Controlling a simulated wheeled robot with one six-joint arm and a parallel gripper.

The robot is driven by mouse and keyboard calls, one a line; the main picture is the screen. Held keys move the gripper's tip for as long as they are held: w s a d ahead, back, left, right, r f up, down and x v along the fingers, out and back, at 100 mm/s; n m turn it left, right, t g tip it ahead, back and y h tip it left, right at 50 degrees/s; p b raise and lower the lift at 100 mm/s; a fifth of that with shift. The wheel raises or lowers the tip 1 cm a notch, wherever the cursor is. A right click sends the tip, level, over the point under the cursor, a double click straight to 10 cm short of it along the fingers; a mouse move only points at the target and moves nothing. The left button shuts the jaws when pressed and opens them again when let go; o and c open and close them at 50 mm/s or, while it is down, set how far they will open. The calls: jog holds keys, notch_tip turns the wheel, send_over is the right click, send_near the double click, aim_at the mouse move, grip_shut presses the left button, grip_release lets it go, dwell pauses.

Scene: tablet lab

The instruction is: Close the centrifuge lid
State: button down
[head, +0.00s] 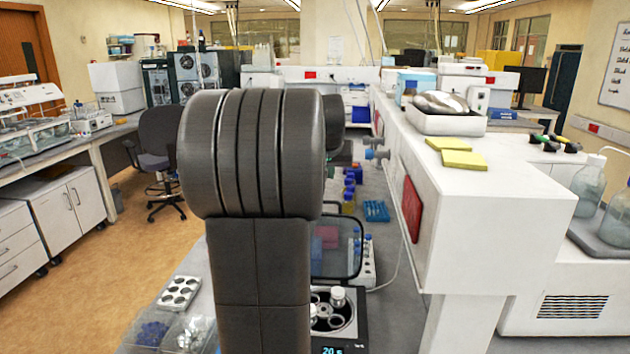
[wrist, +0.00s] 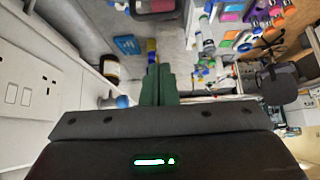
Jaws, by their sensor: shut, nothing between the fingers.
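The centrifuge (head: 346,335) stands on the bench in the head view, partly hidden behind my arm. Its rotor with round wells shows, with a white-capped tube standing in it. Its clear lid (head: 337,262) with a dark rounded frame stands up, open, behind the rotor; my arm covers its left part. My gripper (wrist: 159,72) shows in the wrist view as two green fingers pressed together, empty. In the head view it is hidden behind my arm, so its distance from the lid cannot be told. A dark-framed shape at the wrist view's top edge may be the lid.
A rack of blue-capped bottles (head: 368,262) stands right of the lid, with a blue rack (head: 376,211) behind. A white raised shelf (head: 470,200) bounds the bench on the right. A white tray with round holes (head: 179,292) and clear bins (head: 188,333) lie left of my arm.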

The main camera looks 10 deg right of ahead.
jog(key=f+p, duration=0.1)
jog(key=f, duration=0.1)
jog(key=w+f+p, duration=0.1)
jog(key=f, duration=0.2)
jog(key=w+f+p, duration=0.1)
jog(key=f, duration=0.1)
jog(key=shift+w+d+f+p, duration=0.15)
jog(key=shift+w+d+p, duration=0.05)
jog(key=shift+d+p, duration=0.2)
jog(key=shift+s+a+f, duration=0.1)
jog(key=shift+s+f, duration=0.05)
jog(key=shift+s, duration=0.05)
jog(key=shift+f, duration=0.1)
jog(key=shift+s+b, duration=0.1)
jog(key=shift+b, duration=0.45)
